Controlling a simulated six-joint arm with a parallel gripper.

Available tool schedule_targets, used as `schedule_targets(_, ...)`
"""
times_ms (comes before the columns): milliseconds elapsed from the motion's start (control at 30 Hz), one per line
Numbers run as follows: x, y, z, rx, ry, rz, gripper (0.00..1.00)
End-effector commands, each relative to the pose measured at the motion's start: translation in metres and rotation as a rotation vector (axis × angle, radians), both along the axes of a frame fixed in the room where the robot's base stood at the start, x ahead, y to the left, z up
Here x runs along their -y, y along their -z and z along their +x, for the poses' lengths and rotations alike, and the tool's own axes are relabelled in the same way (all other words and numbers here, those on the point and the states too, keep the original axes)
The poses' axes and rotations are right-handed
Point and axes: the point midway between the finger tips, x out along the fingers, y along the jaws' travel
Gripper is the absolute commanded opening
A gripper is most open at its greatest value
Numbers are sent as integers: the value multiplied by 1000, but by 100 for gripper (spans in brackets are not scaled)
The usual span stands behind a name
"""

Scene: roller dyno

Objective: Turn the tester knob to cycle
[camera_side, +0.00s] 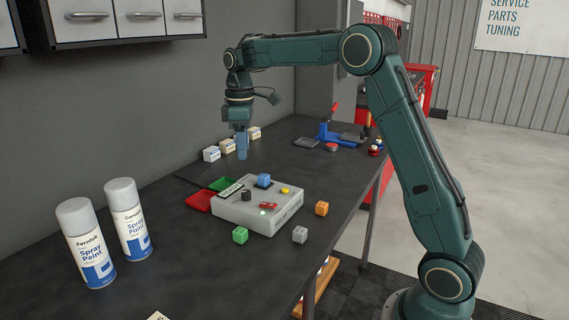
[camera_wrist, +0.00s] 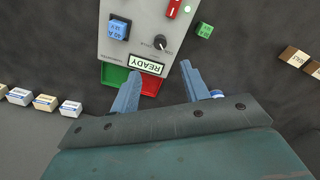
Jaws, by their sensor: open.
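The tester (camera_side: 252,212) is a light grey box on the dark bench, and it also shows at the top of the wrist view (camera_wrist: 140,32). Its black knob (camera_side: 246,195) has a pale pointer mark in the wrist view (camera_wrist: 160,42); I cannot read the setting. The display (camera_wrist: 146,64) reads READY. A blue cube (camera_side: 264,181) sits on the tester. A red switch (camera_wrist: 173,8) and a lit green lamp (camera_side: 263,213) are on top. My gripper (camera_side: 241,154) points down, open and empty, above the bench behind the tester, apart from the knob.
A green tray (camera_side: 222,184) and a red tray (camera_side: 199,201) adjoin the tester. Green (camera_side: 240,235), grey (camera_side: 300,234) and orange (camera_side: 321,208) cubes lie in front. Two spray cans (camera_side: 128,220) stand left. Small boxes (camera_side: 211,154) and a blue fixture (camera_side: 335,135) are farther back.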

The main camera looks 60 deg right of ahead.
Motion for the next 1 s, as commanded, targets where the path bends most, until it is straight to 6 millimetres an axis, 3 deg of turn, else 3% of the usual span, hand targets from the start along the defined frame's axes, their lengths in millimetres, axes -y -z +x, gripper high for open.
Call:
schedule_targets(700, 0, 102, -1, -3, 0, 1, 46)
schedule_targets(1000, 0, 123, 0, -1, 0, 0, 46)
